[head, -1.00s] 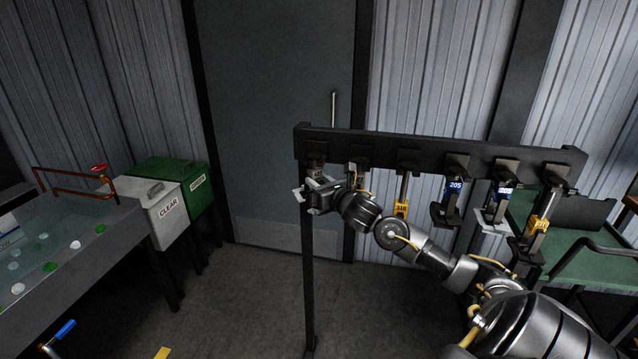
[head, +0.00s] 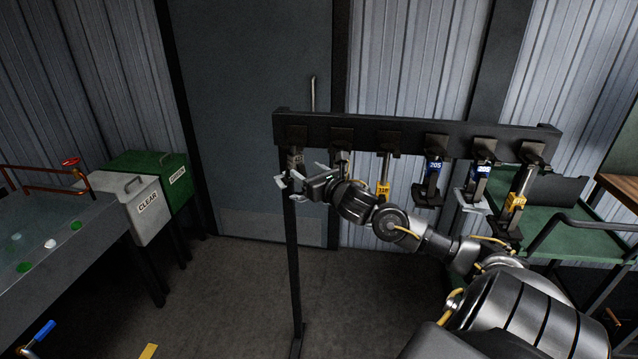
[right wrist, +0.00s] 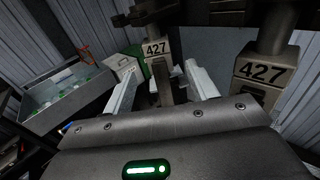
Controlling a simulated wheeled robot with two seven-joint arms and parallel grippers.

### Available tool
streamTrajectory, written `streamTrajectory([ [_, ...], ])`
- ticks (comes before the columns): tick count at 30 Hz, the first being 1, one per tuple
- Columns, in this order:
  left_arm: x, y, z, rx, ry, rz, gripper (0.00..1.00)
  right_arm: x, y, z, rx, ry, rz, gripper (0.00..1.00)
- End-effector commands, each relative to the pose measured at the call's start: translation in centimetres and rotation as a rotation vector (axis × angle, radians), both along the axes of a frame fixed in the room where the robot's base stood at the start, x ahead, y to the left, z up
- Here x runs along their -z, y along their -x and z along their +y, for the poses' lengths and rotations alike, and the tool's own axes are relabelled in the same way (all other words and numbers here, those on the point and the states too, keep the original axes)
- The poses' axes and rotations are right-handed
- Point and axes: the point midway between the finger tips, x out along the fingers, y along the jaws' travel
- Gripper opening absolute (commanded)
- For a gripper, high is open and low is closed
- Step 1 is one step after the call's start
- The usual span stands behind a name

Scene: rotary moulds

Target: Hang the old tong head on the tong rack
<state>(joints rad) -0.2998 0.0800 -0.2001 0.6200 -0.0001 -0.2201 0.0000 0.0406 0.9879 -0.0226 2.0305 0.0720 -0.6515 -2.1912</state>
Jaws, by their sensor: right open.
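The tong rack (head: 400,133) is a dark horizontal bar on a post, with several tong heads hanging from it. A grey tong head marked 427 (right wrist: 157,48) hangs at the rack's left end (head: 295,158). A second head marked 427 (right wrist: 262,70) hangs beside it, to the right (head: 340,160). I cannot tell from looks which is the old one. My right gripper (head: 299,177) is open just below and in front of the left-end head. In the right wrist view its two pale fingers (right wrist: 160,72) stand apart on either side of that head. My left gripper is not in view.
Further right hang a yellow-tagged 318 head (head: 383,190), blue-tagged 205 heads (head: 433,165) and another yellow-tagged head (head: 515,202). A green cart (head: 565,220) stands behind the right end. CLEAR (head: 140,205) and green (head: 170,180) bins stand left. Floor between is clear.

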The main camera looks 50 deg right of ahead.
Motion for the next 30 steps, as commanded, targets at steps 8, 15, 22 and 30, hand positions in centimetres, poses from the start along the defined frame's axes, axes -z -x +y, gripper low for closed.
streamTrajectory([
  [8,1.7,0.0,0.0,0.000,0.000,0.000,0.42,0.1,4.5,0.9,-0.002,0.001,0.001,0.58],
  [15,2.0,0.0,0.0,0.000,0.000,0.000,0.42,-0.2,6.1,1.2,-0.001,0.000,-0.001,0.58],
  [22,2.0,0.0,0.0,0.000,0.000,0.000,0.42,-0.4,6.3,1.2,-0.001,0.001,-0.003,0.58],
  [30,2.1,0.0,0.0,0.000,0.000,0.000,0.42,0.1,6.4,1.2,0.003,-0.020,0.003,0.58],
])
